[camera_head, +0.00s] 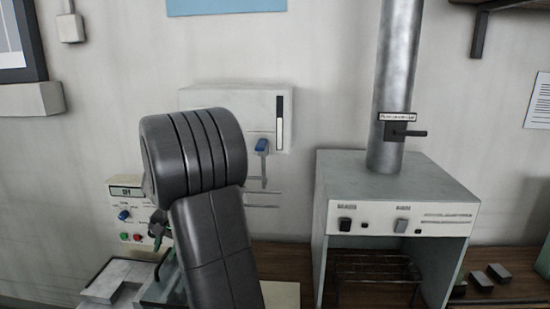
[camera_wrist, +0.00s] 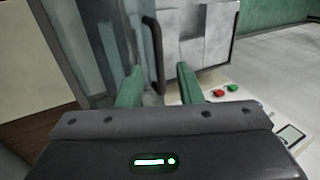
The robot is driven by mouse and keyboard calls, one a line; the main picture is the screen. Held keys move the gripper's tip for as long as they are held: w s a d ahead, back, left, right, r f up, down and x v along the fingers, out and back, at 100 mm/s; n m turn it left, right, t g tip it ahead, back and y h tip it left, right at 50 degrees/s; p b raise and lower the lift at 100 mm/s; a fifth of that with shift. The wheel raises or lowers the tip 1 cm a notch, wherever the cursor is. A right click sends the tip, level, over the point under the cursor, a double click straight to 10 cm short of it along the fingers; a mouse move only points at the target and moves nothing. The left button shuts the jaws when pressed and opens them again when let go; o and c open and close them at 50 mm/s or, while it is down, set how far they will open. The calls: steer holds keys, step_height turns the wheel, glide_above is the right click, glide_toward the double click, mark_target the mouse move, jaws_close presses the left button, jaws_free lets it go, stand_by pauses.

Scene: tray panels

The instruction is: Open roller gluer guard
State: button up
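The roller gluer shows at the lower left of the head view, with its control panel (camera_head: 128,212) carrying a display, a blue knob and buttons. My arm hides much of the machine there. In the wrist view, a clear, greyish guard (camera_wrist: 112,40) stands at upper left, with a dark curved upright handle (camera_wrist: 153,52) at its right edge. My gripper (camera_wrist: 160,68) has two green fingers spread apart, with the lower part of the handle showing between them. I see no finger closed on it; whether they touch it is unclear.
Red and green buttons (camera_wrist: 225,90) lie right of the fingers in the wrist view. In the head view, a grey fume cabinet (camera_head: 395,190) with a metal duct stands on the wooden bench to the right. A wall box (camera_head: 225,98) with a blue switch hangs behind my arm.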

steer(key=shift+w+a+f+h+p, duration=0.1)
steer(key=shift+a+f+h+p, duration=0.3)
steer(key=shift+f+h, duration=0.2)
steer(key=shift+a+f+h+p, duration=0.35)
steer(key=shift+f+h, duration=0.15)
steer(key=shift+h, duration=0.1)
steer(key=shift+d, duration=0.15)
